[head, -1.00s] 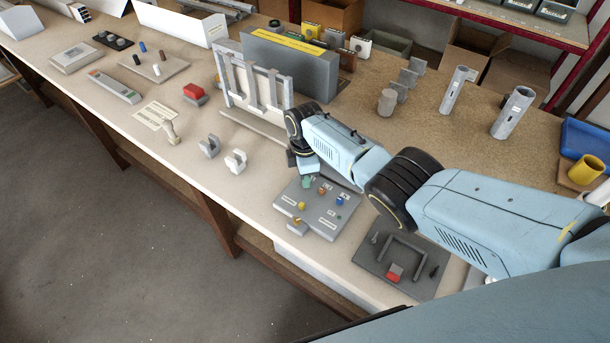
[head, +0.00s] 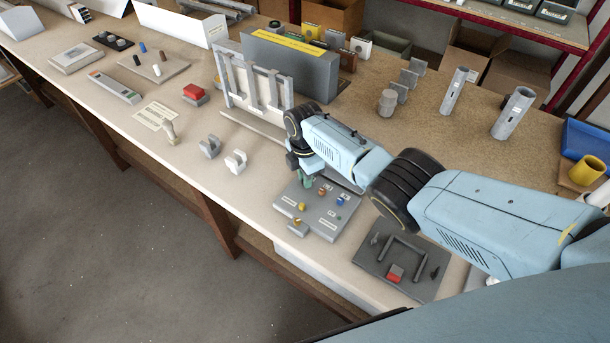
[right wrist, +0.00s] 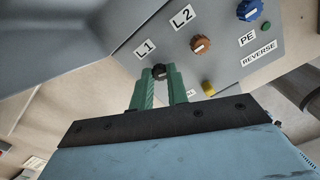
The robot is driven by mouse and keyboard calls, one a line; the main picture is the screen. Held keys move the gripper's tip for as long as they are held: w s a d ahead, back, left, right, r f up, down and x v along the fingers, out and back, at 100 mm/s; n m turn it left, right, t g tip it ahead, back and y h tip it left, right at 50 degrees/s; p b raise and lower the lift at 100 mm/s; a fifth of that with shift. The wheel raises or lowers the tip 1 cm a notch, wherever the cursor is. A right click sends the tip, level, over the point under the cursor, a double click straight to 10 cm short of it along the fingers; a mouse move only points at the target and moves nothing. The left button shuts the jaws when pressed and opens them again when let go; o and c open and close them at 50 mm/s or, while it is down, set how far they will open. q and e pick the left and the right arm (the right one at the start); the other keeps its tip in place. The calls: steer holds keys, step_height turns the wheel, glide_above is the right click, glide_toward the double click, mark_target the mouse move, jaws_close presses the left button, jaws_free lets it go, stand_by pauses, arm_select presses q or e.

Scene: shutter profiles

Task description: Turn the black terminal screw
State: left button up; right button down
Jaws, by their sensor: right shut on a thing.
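The black terminal screw (right wrist: 160,71) stands beside the L1 label on the grey terminal panel (right wrist: 222,65). My right gripper (right wrist: 161,74) has one green finger on each side of the screw and is shut on it. In the head view the right gripper (head: 305,181) points down at the far left part of the panel (head: 318,221), and the black screw is hidden there. My left gripper is not in view.
A brown screw (right wrist: 201,45) by L2, a blue screw (right wrist: 248,10), a green button (right wrist: 266,27) and a yellow knob (right wrist: 208,88) are on the panel. A dark fixture (head: 375,267) lies to the right.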

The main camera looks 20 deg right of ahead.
steer(key=c, duration=1.4)
jaws_free()
steer(key=shift+o, duration=0.2)
steer(key=shift+r, duration=0.55)
step_height(320, 180, up, 12)
steer(key=p, duration=0.2)
steer(key=shift+w+r, duration=0.15)
steer(key=shift+w, duration=0.05)
